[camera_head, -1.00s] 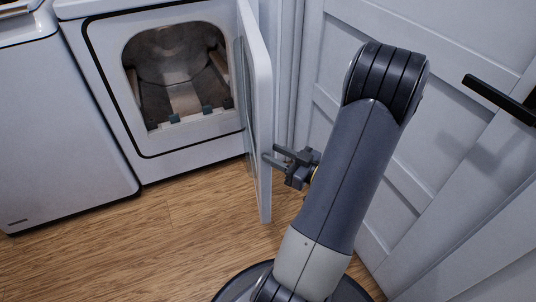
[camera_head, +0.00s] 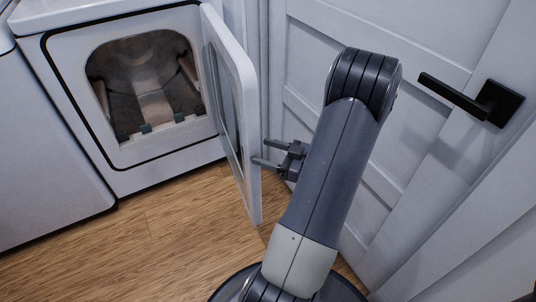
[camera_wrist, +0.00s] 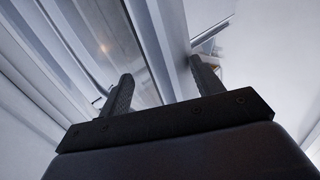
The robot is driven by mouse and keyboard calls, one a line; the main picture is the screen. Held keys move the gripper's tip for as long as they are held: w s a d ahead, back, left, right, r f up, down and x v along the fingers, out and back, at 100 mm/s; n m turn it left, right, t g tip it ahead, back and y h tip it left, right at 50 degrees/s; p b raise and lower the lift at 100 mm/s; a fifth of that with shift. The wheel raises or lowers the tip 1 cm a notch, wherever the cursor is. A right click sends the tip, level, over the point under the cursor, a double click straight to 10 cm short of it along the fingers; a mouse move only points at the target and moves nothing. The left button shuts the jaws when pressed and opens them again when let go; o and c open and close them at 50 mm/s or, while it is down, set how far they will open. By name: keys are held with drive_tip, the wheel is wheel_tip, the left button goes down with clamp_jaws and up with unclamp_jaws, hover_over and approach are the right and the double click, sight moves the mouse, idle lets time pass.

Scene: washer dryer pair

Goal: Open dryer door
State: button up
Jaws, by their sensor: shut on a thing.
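The white dryer (camera_head: 130,170) stands at the left with its round-cornered opening showing. Its door (camera_head: 247,135) stands open, hinged at the right of the opening and sticking out toward me. The door's inner face with a glass pane shows on its left. My gripper (camera_head: 259,153) is at the door's free edge, at about mid height. In the wrist view my gripper's two fingers (camera_wrist: 163,85) stand either side of the door's edge (camera_wrist: 162,50), shut on it. The exact contact at the fingertips is hard to see.
Another white appliance (camera_head: 45,165) stands left of the dryer. A white panelled door (camera_head: 400,145) with a black lever handle (camera_head: 470,100) is close behind my arm on the right. The wooden floor (camera_head: 150,245) in front of the dryer is clear.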

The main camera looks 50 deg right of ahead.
drive_tip(key=shift+d+r, duration=0.1)
drive_tip(key=shift+d, duration=0.25)
drive_tip(key=p+v, duration=0.2)
drive_tip(key=v, duration=0.7)
drive_tip(key=shift+s, duration=0.25)
drive_tip(key=c, duration=0.5)
drive_tip(key=shift+s+p, duration=0.3)
drive_tip(key=shift+s, duration=0.3)
